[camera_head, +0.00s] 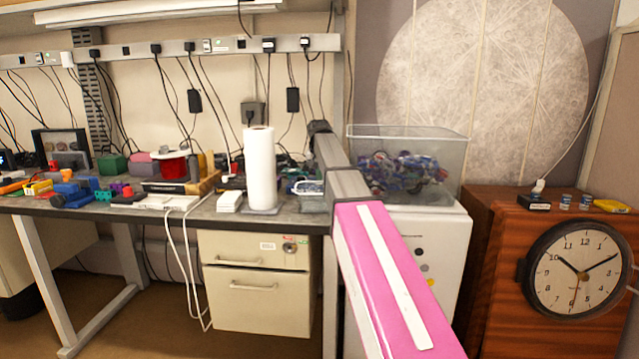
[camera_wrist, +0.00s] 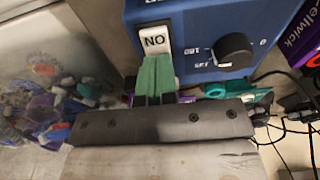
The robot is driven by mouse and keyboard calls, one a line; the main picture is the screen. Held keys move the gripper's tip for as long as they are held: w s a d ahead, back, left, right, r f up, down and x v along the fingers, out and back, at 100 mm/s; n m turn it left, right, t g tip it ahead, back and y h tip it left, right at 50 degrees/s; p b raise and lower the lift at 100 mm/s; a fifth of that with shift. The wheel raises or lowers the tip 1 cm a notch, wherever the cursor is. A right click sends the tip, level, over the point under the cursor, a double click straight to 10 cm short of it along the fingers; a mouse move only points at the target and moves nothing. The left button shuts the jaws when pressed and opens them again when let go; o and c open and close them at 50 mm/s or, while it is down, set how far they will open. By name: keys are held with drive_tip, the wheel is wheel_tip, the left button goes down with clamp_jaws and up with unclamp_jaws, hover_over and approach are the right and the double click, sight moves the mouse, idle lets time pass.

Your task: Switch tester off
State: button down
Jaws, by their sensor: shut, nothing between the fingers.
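In the wrist view, the tester is a blue box (camera_wrist: 201,18) with a white rocker switch (camera_wrist: 154,41) whose marking reads "NO", which may be "ON" seen upside down. A black round knob (camera_wrist: 235,50) with white markings sits to the right of the switch. My gripper (camera_wrist: 155,60) has green fingers that are shut with nothing between them. Its fingertips lie at the lower edge of the switch in the picture; I cannot tell whether they touch it. In the head view, I cannot make out the tester or my fingers behind my pink and grey arm.
A clear bin of small colourful items (camera_head: 405,165) stands right of the bench; it also shows in the wrist view (camera_wrist: 50,90). A white paper roll (camera_head: 260,170) stands on the bench. A purple box (camera_wrist: 300,35) and black cables (camera_wrist: 285,110) lie close right of the tester.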

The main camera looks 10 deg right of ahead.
drive_tip(key=shift+f, duration=0.15)
drive_tip(key=shift+r, duration=3.5)
drive_tip(key=shift+s, duration=0.1)
